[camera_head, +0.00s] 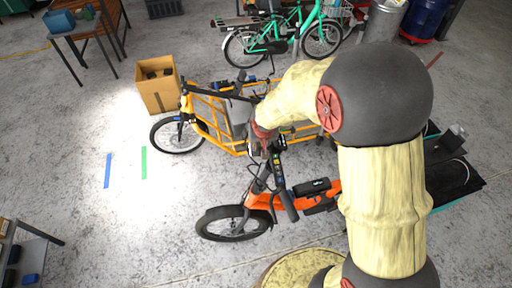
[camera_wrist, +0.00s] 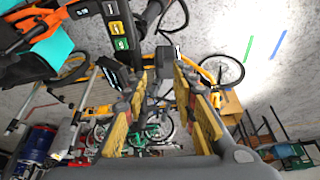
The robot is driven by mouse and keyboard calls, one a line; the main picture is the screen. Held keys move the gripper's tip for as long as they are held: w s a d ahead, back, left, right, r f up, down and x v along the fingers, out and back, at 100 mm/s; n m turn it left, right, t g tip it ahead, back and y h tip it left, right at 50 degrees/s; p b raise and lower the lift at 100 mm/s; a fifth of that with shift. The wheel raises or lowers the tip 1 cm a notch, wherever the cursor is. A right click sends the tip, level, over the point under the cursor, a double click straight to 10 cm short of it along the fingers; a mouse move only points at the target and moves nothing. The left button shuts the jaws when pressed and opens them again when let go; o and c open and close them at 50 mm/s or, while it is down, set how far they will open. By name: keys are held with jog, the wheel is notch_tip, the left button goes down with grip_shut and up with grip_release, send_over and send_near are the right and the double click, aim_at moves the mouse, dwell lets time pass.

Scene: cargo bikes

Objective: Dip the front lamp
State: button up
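The orange cargo bike (camera_head: 260,203) stands mid-floor, its front wheel to the left. My gripper (camera_head: 262,138) is at its handlebar, partly hidden by my arm in the head view. In the wrist view my gripper (camera_wrist: 161,75) has its two yellow-padded fingers apart. A small dark block (camera_wrist: 166,54), possibly the front lamp, shows between and just beyond the fingertips; contact cannot be told. A dark panel with white, green and yellow buttons (camera_wrist: 119,28) is close to it, at the upper left. A bright patch of light (camera_head: 125,115) lies on the floor left of the bikes.
A yellow-framed cargo bike (camera_head: 205,125) stands just behind the orange one. A cardboard box (camera_head: 157,93) is beyond its front wheel, and green bikes (camera_head: 290,30) stand at the back. Floor with blue (camera_head: 108,170) and green (camera_head: 143,162) tape strips is clear at left.

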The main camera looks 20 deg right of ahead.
aim_at(259, 148)
jog(key=x, duration=0.7)
jog(key=shift+a, duration=0.1)
jog(key=shift+c, duration=0.7)
grip_shut()
